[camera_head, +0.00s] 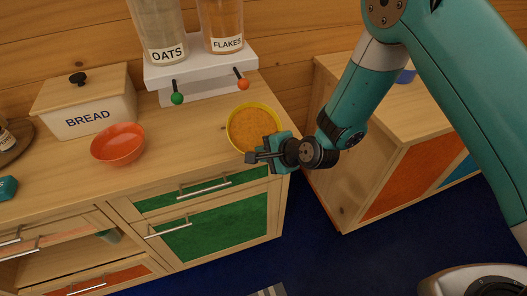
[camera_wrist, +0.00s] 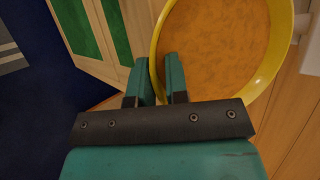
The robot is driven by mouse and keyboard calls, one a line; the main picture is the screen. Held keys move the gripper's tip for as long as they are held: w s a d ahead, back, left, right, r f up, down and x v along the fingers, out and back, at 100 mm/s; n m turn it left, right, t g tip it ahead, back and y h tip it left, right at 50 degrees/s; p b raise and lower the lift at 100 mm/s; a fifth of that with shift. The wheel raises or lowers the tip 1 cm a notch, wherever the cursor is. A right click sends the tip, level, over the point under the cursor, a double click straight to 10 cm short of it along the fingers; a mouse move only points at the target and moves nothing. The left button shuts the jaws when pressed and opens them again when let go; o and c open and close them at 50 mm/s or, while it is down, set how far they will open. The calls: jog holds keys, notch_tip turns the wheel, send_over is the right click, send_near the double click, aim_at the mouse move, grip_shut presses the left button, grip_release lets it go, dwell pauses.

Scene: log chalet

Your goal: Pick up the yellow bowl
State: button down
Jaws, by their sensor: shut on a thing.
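The yellow bowl (camera_head: 254,126) is near the right front corner of the wooden counter, with an orange-brown inside. It also shows large in the wrist view (camera_wrist: 215,45), cut off by the top edge. My gripper (camera_head: 264,151) is at the bowl's near rim. In the wrist view my gripper's two fingers (camera_wrist: 163,75) stand on either side of the bowl's rim, one outside and one inside, shut on it. Whether the bowl touches the counter is hard to tell.
An orange bowl (camera_head: 118,144) and a bread box (camera_head: 84,106) stand to the left. A white dispenser stand (camera_head: 200,72) with oats and flakes is behind. A lower wooden cabinet (camera_head: 400,140) is to the right, past a gap. Bare counter (camera_head: 185,145) lies between the bowls.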

jog(key=c, duration=1.1)
grip_release()
jog(key=shift+o, duration=0.2)
jog(key=p+v, duration=0.5)
jog(key=v, duration=1.2)
jog(key=shift+s+r, duration=0.15)
jog(key=shift+o, duration=0.2)
jog(key=shift+d, duration=0.1)
